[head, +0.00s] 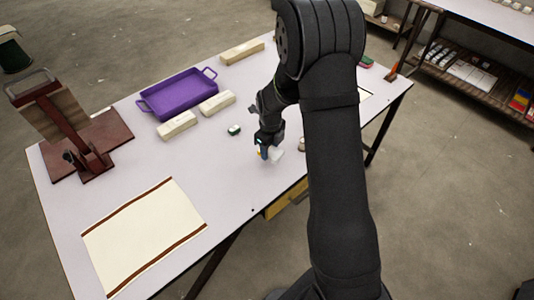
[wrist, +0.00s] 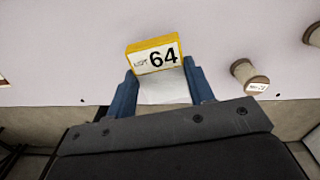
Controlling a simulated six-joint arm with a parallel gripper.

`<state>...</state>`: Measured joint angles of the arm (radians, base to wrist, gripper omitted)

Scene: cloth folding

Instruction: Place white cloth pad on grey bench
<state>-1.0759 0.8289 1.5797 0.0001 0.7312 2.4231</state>
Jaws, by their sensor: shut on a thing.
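My gripper (head: 265,152) is low over the right part of the pale grey bench top (head: 225,180), near its front edge. In the wrist view, its two blue fingers (wrist: 163,84) are shut on a small white pad (wrist: 163,88). A yellow-edged tag (wrist: 155,56) reading "LOT 64" shows just beyond the pad. The pad is a small white patch beside the fingers in the head view (head: 277,154). I cannot tell whether it touches the bench. A cream cloth with brown stripes (head: 145,235) lies flat at the front left of the bench.
A purple tray (head: 178,94) and several cream blocks (head: 177,126) lie toward the back. A small green item (head: 234,130) lies left of my gripper. A brown press-like stand (head: 85,145) is at the far left. A spool (wrist: 249,77) is right of the fingers.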

